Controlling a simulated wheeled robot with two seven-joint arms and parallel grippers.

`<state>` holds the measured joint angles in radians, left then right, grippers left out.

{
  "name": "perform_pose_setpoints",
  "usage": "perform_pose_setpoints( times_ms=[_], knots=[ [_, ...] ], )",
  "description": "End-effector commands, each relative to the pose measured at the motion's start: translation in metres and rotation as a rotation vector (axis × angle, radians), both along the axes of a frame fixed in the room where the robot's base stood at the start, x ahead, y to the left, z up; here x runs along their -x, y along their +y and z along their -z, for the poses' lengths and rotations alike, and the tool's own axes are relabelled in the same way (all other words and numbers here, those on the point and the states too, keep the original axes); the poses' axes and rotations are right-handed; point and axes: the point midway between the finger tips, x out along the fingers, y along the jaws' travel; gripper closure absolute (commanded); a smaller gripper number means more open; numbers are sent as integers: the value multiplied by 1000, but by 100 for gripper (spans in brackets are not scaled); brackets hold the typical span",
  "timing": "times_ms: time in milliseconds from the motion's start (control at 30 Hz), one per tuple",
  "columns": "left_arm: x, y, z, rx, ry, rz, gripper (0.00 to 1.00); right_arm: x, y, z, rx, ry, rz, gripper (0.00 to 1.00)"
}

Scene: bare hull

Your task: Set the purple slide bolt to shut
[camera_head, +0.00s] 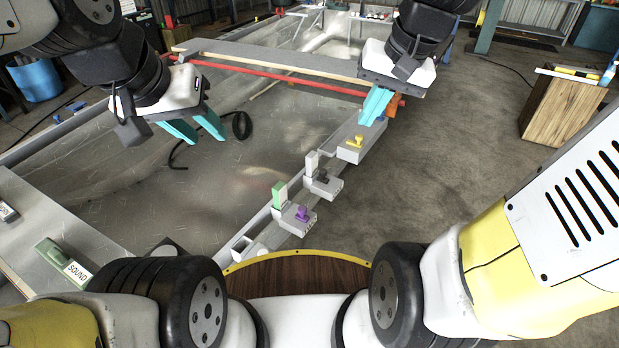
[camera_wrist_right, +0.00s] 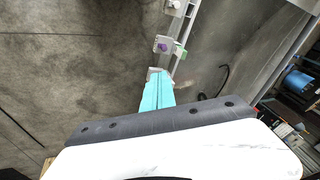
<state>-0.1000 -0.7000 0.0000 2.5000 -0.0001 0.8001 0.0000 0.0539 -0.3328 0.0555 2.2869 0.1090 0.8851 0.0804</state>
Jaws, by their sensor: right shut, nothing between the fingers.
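The purple slide bolt (camera_head: 302,213) has a small purple knob on a grey block low on the rail in the head view. A green and white upright piece (camera_head: 279,195) stands beside it. The purple knob also shows in the right wrist view (camera_wrist_right: 163,46), beyond the fingertips. I cannot tell how far the bolt has slid. My right gripper (camera_head: 369,119) is shut and empty above the rail's far part, well apart from the purple bolt. My left gripper (camera_head: 206,139) is open and empty over the grey sheet floor at the left.
A similar block with a dark knob (camera_head: 321,177) and one with a yellow knob (camera_head: 356,141) sit farther along the rail. A red bar (camera_head: 285,78) crosses behind. A green handle marked SOUND (camera_head: 62,262) is at lower left.

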Motion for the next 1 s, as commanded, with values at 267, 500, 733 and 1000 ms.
perform_pose_setpoints(
  times_ms=[267,500,733,1000],
  knots=[
    [0,0,0,0,0,0,64,-79,-10,60,-167,299,186,100],
    [0,0,0,0,0,0,64,-133,-23,136,-356,541,352,100],
    [0,0,0,0,0,0,64,-169,-38,224,-575,762,515,100],
    [0,0,0,0,0,0,64,-186,-53,336,-880,1002,712,100]
  ],
)
